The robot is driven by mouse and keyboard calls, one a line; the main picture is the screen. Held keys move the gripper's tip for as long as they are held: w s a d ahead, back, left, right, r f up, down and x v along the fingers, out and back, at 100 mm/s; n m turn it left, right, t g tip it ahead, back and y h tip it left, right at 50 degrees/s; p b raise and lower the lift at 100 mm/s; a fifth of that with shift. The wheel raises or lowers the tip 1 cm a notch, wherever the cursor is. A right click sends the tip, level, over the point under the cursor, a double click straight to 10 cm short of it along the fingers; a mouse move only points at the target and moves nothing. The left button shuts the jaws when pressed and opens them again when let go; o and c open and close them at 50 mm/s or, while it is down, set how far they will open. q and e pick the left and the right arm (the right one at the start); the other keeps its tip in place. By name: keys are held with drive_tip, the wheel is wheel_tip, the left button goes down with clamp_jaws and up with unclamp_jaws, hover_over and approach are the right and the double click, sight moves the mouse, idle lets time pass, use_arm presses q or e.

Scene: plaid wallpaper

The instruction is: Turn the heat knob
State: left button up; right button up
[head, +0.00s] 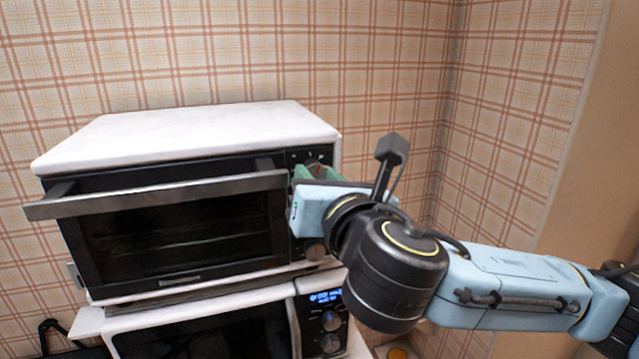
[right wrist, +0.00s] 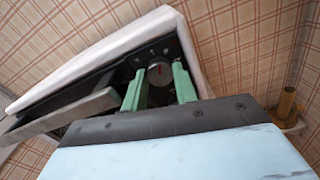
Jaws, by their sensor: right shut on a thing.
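The toaster oven (head: 190,140) has a white top, a dark glass door and a long metal handle. Its control strip is on the right of the front. In the right wrist view a round knob with a red mark (right wrist: 160,74) sits between the two green fingers of my right gripper (right wrist: 160,88). My right gripper (head: 312,172) is at the upper part of the control strip in the head view and is shut on this knob, which it mostly hides there. A lower knob (head: 315,252) shows beneath the gripper. My left gripper is not in view.
A microwave (head: 200,335) with a lit display and knobs stands under the oven. The oven's door handle (head: 160,194) sticks out to the left of my gripper. A plaid wall (head: 230,50) is behind, and another is close on the right.

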drive_tip(key=m, duration=0.4)
drive_tip(key=shift+m, duration=0.3)
drive_tip(key=m, duration=0.3)
drive_tip(key=shift+m, duration=0.4)
drive_tip(key=m, duration=0.3)
drive_tip(key=shift+m, duration=0.3)
drive_tip(key=m+p, duration=0.1)
drive_tip(key=m, duration=0.3)
drive_tip(key=shift+m, duration=0.3)
drive_tip(key=m, duration=0.3)
drive_tip(key=shift+m+p, duration=0.3)
drive_tip(key=m, duration=0.3)
drive_tip(key=shift+m, duration=0.3)
drive_tip(key=m, duration=0.3)
drive_tip(key=shift+m, duration=0.3)
drive_tip(key=shift+r+m, duration=0.1)
drive_tip(key=shift+m, duration=1.7)
